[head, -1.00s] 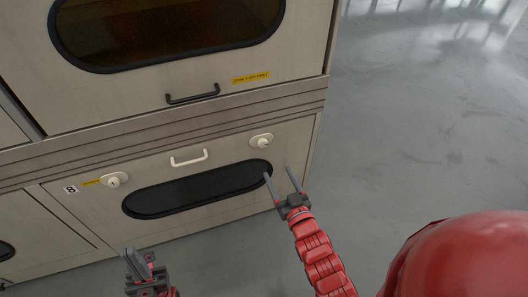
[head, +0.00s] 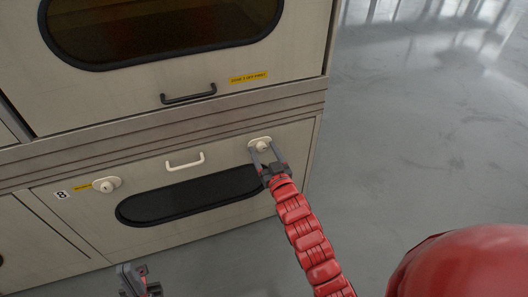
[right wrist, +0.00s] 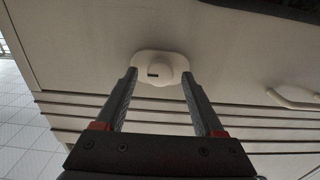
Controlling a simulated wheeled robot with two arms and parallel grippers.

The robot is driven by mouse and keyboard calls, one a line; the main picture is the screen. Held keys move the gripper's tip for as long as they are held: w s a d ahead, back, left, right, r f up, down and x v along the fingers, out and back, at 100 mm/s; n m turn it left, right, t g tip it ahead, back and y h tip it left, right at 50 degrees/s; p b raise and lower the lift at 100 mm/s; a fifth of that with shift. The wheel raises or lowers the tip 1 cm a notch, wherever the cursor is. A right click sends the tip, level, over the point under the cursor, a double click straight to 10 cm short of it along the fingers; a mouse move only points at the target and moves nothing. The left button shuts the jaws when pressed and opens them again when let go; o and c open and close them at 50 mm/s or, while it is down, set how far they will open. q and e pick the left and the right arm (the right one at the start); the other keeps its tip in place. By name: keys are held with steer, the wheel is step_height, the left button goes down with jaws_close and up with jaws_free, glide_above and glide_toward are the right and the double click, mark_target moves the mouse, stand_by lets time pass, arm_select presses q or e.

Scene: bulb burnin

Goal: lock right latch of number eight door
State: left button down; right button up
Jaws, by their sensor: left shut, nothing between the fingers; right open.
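The number eight door (head: 215,222) is the lower cream panel with a dark oval window, and a small "8" label (head: 62,195) at its left. Its right latch (head: 261,142) is a round cream knob on an oval plate at the upper right. It also shows in the right wrist view (right wrist: 163,68), with a small dark slot left of the knob. My right gripper (head: 264,152) is open, its fingers pointing at the latch, one on each side of the knob. I cannot tell whether they touch it. My left gripper (head: 132,275) is shut and empty below the door's left part.
The left latch (head: 106,185) and a cream handle (head: 185,162) are on the same door. Above it is another door with a black handle (head: 189,94) and yellow label. Open grey floor (head: 420,130) lies to the right.

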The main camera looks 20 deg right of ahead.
jaws_close()
stand_by(1.3)
